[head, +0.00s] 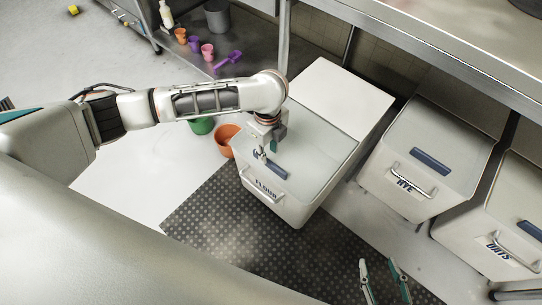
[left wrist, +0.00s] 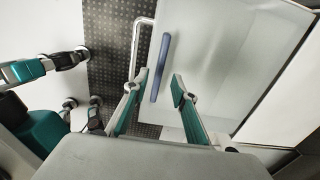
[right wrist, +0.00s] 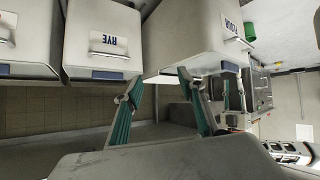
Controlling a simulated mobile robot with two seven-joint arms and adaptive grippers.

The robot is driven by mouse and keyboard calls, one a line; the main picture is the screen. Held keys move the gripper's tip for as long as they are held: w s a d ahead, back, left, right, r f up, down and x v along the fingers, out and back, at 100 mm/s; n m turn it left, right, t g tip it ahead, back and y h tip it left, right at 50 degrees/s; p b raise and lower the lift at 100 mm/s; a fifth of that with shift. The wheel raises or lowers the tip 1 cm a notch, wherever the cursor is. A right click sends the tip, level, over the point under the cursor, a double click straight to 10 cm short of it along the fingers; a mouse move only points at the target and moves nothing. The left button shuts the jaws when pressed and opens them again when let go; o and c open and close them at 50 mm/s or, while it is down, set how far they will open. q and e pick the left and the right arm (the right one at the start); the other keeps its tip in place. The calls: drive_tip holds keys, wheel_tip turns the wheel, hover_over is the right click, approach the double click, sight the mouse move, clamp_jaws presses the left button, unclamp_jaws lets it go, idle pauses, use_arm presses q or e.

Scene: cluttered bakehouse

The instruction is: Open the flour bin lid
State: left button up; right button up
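The flour bin (head: 285,206) stands in the middle of the head view, with its FLOUR label and a metal bar handle (left wrist: 135,50) on the front. Its pale lid (head: 322,150) looks closed and has a dark blue grip strip (head: 276,171) near the front edge. My left gripper (head: 268,150) is over the lid at the strip. In the left wrist view its fingers are open, with the strip (left wrist: 161,68) between and ahead of the tips; contact cannot be told. My right gripper (head: 384,264) is open and empty, low at the right front.
The rye bin (head: 440,150) and oats bin (head: 474,232) stand to the right. A steel counter (head: 440,52) overhangs behind the bins. An orange bucket (head: 226,141) and a green bucket (head: 202,126) stand left of the flour bin. A dark studded mat (head: 215,225) lies in front.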

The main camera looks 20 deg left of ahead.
sight(269, 160)
use_arm(q)
drive_tip(key=f, duration=0.1)
drive_tip(key=f+b, duration=0.1)
drive_tip(key=f, duration=0.2)
drive_tip(key=shift+s+f, duration=0.15)
drive_tip(key=shift+s, duration=0.2)
drive_tip(key=shift+w+f+b, duration=0.2)
drive_tip(key=shift+f+b, duration=0.55)
drive_tip(key=shift+f, duration=0.25)
drive_tip(key=shift+w, duration=0.15)
drive_tip(key=c, duration=0.6)
clamp_jaws()
use_arm(e)
drive_tip(key=shift+m+t+y, duration=0.3)
drive_tip(key=shift+m+y, duration=0.1)
drive_tip(key=shift+y, duration=0.1)
drive_tip(key=a, duration=0.1)
drive_tip(key=w+a+r, duration=0.1)
drive_tip(key=a+r, duration=0.1)
drive_tip(key=shift+w+a, duration=0.15)
drive_tip(key=shift+w, duration=0.15)
